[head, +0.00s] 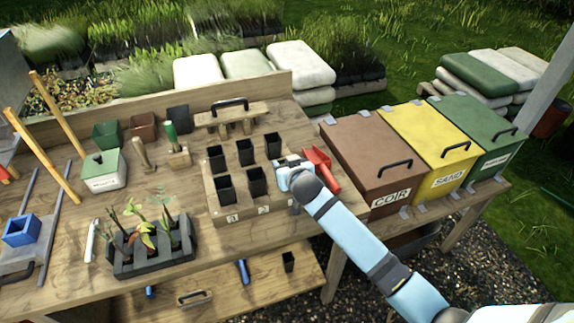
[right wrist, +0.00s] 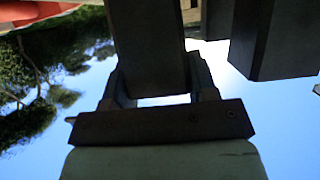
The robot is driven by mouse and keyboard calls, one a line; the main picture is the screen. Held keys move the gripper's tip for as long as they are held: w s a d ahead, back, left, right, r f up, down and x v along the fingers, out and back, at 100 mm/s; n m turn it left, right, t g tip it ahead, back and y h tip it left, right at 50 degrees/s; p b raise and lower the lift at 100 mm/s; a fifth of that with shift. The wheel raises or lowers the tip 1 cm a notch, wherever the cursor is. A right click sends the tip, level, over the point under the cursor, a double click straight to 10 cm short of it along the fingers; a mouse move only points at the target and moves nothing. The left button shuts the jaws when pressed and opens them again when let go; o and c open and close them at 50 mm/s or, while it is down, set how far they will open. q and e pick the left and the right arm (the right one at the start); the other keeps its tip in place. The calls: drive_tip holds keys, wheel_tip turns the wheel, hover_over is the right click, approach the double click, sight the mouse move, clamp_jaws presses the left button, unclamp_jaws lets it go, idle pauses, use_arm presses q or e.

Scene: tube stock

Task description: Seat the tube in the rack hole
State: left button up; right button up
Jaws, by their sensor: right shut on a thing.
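The wooden rack (head: 238,211) stands on the bench with number labels on its front. Several black square tubes stand in it, such as the front left tube (head: 225,189) and the back right one (head: 272,146). My right gripper (head: 284,168) is at the rack's right end. In the right wrist view it is shut on a dark tube (right wrist: 150,50) between its two fingers. In the head view my gripper hides that tube and the hole around it, so I cannot tell how deep it sits. Other dark tubes (right wrist: 277,38) hang close beside it in the wrist view. My left gripper is not in view.
A red scoop (head: 322,168) lies just right of my gripper. The brown coir bin (head: 370,160) stands beyond it. A black tray (head: 150,258) of seedlings is at the front left. A wooden stand with a black handle (head: 231,113) is behind the rack.

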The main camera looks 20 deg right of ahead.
drive_tip(key=shift+f, duration=0.2)
idle(0.7)
drive_tip(key=o, duration=1.1)
